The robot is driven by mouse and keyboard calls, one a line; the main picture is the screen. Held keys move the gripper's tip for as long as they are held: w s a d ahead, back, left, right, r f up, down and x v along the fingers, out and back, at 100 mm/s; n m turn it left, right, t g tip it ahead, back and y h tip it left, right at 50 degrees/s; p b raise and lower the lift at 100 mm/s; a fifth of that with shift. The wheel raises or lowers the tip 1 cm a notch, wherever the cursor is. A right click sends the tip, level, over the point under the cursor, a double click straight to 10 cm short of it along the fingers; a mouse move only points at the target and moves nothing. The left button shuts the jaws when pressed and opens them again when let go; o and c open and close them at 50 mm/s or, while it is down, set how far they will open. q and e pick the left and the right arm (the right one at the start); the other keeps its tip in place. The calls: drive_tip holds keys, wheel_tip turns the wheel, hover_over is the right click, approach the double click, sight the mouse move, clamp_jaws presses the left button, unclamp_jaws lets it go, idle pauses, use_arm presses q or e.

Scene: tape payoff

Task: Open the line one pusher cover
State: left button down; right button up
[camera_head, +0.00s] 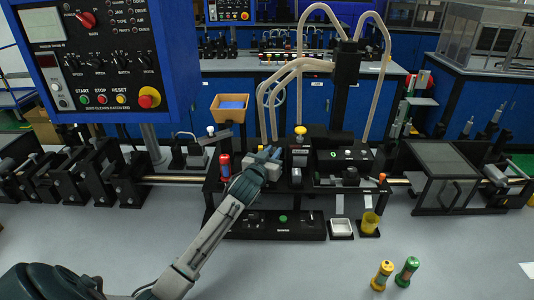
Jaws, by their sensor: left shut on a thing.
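My left arm reaches up from the bottom left to the black tape station (284,227) in the middle of the table. My left gripper (266,158) is at the left half of the station, between the red-capped post and the yellow-topped knob. It is shut on a small part there, mostly hidden by the fingers and wrist. I cannot tell from this view whether this part belongs to the line one pusher cover, or how far any cover stands open. My right gripper is not in view.
A red-capped post (225,166) stands close left of my gripper, and a yellow-topped knob (300,131) to its right. A clear-lidded box (442,157) is at the right. Two small capped cylinders (382,274) (406,271) stand at the front. A blue control panel (105,55) hangs upper left. The front table is mostly clear.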

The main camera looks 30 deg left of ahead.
use_arm(q)
drive_tip(key=shift+a, duration=0.1)
drive_tip(key=c, duration=1.6)
unclamp_jaws()
drive_tip(key=shift+s, duration=0.1)
drive_tip(key=shift+s, duration=0.2)
drive_tip(key=s+b, duration=0.1)
drive_tip(key=s, duration=0.2)
drive_tip(key=s+d+b, duration=0.1)
drive_tip(key=s, duration=0.3)
drive_tip(key=s+b, duration=0.1)
drive_tip(key=s, duration=0.2)
drive_tip(key=shift+s+d, duration=0.15)
drive_tip(key=shift+d, duration=0.2)
drive_tip(key=shift+c, duration=0.6)
